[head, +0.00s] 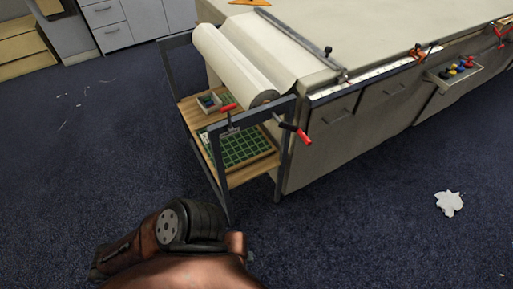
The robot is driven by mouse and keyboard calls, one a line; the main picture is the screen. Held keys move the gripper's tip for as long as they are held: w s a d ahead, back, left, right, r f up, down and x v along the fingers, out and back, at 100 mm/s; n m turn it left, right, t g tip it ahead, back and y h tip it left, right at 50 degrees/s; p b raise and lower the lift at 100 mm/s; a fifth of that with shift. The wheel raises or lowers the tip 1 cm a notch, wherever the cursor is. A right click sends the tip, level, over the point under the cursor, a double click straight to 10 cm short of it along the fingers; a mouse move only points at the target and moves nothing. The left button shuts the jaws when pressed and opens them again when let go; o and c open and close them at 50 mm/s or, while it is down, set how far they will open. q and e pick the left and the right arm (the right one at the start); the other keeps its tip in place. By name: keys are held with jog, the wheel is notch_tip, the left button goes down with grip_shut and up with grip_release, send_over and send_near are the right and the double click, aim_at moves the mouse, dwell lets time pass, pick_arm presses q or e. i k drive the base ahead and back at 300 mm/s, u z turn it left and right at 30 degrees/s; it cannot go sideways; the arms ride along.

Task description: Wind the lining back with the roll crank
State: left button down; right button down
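The lining is a cream-white roll (228,62) lying across a dark metal frame (222,165) at the table's near end. A flat stretch of lining (278,48) runs from the roll onto the table. The roll crank (297,133) has a red grip and sticks out from the frame's front right corner, near the roll's end. Another red handle (228,107) sits on a metal fitting at the frame's front bar. A brown and black part of my arm shows at the bottom, apart from the frame. Neither gripper can be seen.
A dark bar (290,37) crosses the table (375,30). The frame's wooden shelf (255,177) holds a green grid mat (248,147) and a small box (209,102). White scrap (449,203) lies on open blue carpet.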

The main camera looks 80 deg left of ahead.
aim_at(281, 124)
jog(key=z, duration=0.2)
jog(key=k, duration=0.6)
jog(key=u, duration=2.1)
